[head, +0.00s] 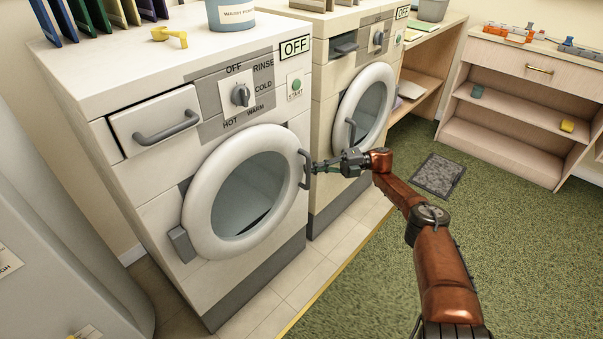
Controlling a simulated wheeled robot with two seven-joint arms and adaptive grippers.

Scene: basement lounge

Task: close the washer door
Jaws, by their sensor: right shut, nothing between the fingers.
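The washer (157,195) stands at the left, with a knob marked HOT, WARM, COLD and RINSE. Its round white door (200,190) has a grey hinge (180,243) at lower left and a grey handle (304,168) at right. The door lies close to the washer front; I cannot tell whether it is fully shut or slightly ajar. My right gripper (318,167) is shut and empty, its tips at the right side of the handle; I cannot tell whether they touch it. My left gripper is not in view.
A second machine (335,105) with a round door (372,78) stands just right of the washer. A yellow object (168,36) and a blue tub (231,14) sit on the washer top. A wooden shelf unit (520,105) stands at the back right. Green carpet (535,240) is open at right.

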